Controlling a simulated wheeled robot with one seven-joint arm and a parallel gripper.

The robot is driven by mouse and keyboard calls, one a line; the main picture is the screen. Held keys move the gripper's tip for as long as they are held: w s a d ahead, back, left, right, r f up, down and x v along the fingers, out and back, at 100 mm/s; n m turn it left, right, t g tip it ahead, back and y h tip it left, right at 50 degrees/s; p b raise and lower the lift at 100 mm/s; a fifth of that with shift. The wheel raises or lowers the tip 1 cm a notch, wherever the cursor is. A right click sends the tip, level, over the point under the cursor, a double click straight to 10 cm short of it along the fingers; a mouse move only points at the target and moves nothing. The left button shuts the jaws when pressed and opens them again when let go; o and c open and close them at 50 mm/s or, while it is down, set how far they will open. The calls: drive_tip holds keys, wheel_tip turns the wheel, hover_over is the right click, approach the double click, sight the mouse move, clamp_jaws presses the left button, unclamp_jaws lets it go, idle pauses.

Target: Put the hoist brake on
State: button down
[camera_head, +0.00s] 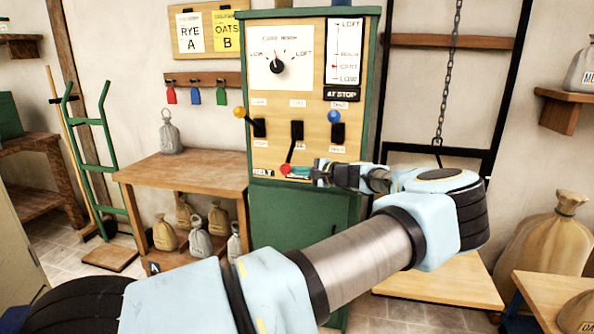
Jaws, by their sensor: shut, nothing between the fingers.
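A green-framed control panel (228,150) stands at the centre. It carries three levers: one with a yellow knob (239,112), one with a red knob (285,169) and one with a blue knob (334,115). The yellow and blue knobs are up; the red one hangs low on its rod below the middle slot (297,129). The small lever labels are too blurred to tell which is the hoist brake. My gripper (316,171) is shut and empty, pointing left at the panel's lower part, just right of the red knob. I cannot tell whether they touch.
A dial (277,66) and an "AT STOP" sign (342,94) are on the panel. A wooden table (190,173) with a weight (169,135) stands left, sacks below it. A chain (448,70) hangs at right. My arm crosses the foreground and hides the panel's lower right.

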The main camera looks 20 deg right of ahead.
drive_tip(key=shift+r, duration=0.1)
wheel_tip(320, 180, up, 8)
drive_tip(key=s+a+m+g+p, duration=0.1)
drive_tip(key=s+m+g+p, duration=0.1)
drive_tip(key=p, duration=0.7)
drive_tip(key=shift+s+a+m+g, duration=0.3)
drive_tip(key=shift+m+g, duration=0.3)
drive_tip(key=shift+m, duration=0.6)
